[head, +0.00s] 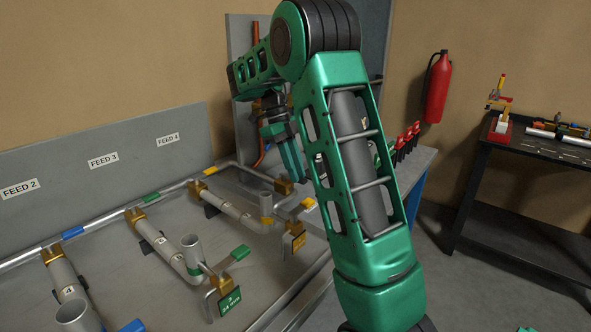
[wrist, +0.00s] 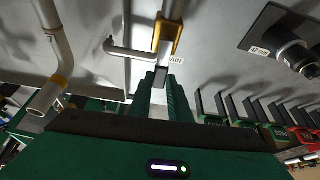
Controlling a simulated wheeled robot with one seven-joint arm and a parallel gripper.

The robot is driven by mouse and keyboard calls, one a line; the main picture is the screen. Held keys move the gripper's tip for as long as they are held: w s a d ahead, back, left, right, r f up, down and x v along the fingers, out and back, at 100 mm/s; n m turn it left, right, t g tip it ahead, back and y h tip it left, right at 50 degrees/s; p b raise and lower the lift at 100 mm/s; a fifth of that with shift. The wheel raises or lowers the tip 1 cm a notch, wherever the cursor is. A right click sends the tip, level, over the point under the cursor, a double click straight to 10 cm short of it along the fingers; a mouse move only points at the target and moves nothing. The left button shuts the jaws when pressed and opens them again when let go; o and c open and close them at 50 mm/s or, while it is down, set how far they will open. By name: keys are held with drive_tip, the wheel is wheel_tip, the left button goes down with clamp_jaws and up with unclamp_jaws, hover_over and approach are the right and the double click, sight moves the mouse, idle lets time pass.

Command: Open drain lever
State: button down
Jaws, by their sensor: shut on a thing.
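In the wrist view, a yellow valve body (wrist: 168,38) sits on a grey pipe, with a white label (wrist: 176,60) beside it reading "AIN" in its visible part. The grey drain lever (wrist: 160,73) runs from the valve down between my fingers. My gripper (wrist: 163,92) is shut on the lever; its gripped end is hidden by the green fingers. In the head view, my gripper (head: 289,155) is beyond the bench's far right part, partly behind my own arm. The lever cannot be made out there.
Several pipe branches with brass valves (head: 134,215) and coloured tags fill the grey bench (head: 150,293). A red extinguisher (head: 437,87) hangs on the wall. A dark table (head: 540,150) stands right. A bent pipe (wrist: 60,75) lies left of my gripper.

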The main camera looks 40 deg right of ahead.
drive_tip(key=shift+w+a+r+m, duration=0.15)
drive_tip(key=shift+a+m, duration=0.05)
drive_tip(key=shift+m, duration=0.2)
drive_tip(key=c, duration=1.8)
unclamp_jaws()
drive_tip(key=shift+o, duration=0.8)
drive_tip(key=d+v, duration=0.1)
drive_tip(key=v, duration=0.9)
drive_tip(key=shift+w+a+r, duration=0.2)
drive_tip(key=shift+a+r, duration=0.05)
drive_tip(key=shift+a, duration=0.15)
